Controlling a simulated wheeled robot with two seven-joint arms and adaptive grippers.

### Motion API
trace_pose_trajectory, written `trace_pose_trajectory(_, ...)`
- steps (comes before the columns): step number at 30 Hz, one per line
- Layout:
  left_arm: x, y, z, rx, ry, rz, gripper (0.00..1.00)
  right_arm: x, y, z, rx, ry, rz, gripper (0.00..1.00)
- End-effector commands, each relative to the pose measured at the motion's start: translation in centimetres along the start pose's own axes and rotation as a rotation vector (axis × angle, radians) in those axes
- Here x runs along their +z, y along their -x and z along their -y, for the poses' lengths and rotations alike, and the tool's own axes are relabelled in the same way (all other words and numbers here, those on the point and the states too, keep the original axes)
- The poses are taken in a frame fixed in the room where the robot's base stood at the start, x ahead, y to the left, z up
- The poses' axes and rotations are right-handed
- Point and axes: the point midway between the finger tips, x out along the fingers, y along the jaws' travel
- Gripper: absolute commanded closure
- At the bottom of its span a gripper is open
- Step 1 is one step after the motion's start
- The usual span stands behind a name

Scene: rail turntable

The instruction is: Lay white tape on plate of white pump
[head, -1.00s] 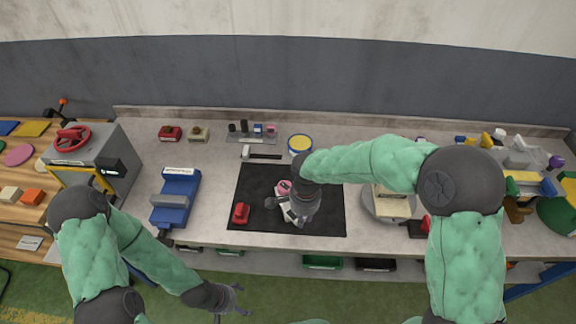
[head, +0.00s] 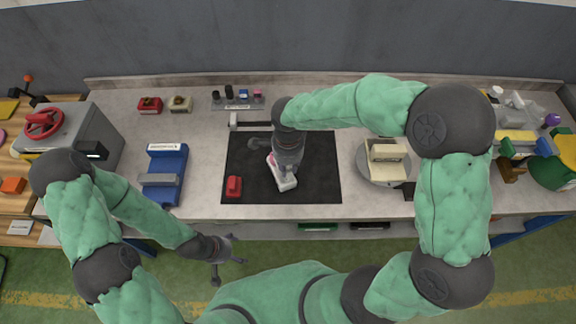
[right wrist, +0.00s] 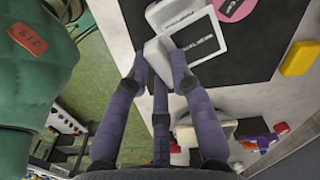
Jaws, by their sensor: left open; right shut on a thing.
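On the black mat (head: 320,185) lies a white object (head: 285,184), partly under my right wrist. In the right wrist view it shows as a white square piece with a dark lettered label (right wrist: 200,44), beside white block-like parts. My right gripper (right wrist: 160,62) has its purple fingers closed on a white part there; I cannot tell which part is the tape and which is the pump. A pink disc (right wrist: 236,6) lies just past it on the mat. My left gripper (head: 229,268) is open and empty, in front of the bench, above the floor.
A red block (head: 233,187) sits at the mat's front left. A blue fixture (head: 165,175) stands left of the mat. A round grey turntable (head: 375,175) bearing a cream box (head: 386,151) stands to the right. Small coloured items on a rack (head: 237,101) are behind. The mat's right part is clear.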

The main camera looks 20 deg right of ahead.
Motion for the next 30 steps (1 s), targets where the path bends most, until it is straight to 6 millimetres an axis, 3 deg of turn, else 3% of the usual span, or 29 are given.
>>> trace_pose_trajectory(30,-0.2,-5.1,1.8,0.000,0.000,0.000,0.20,0.0,-6.0,0.0,0.000,-0.001,0.000,0.90)
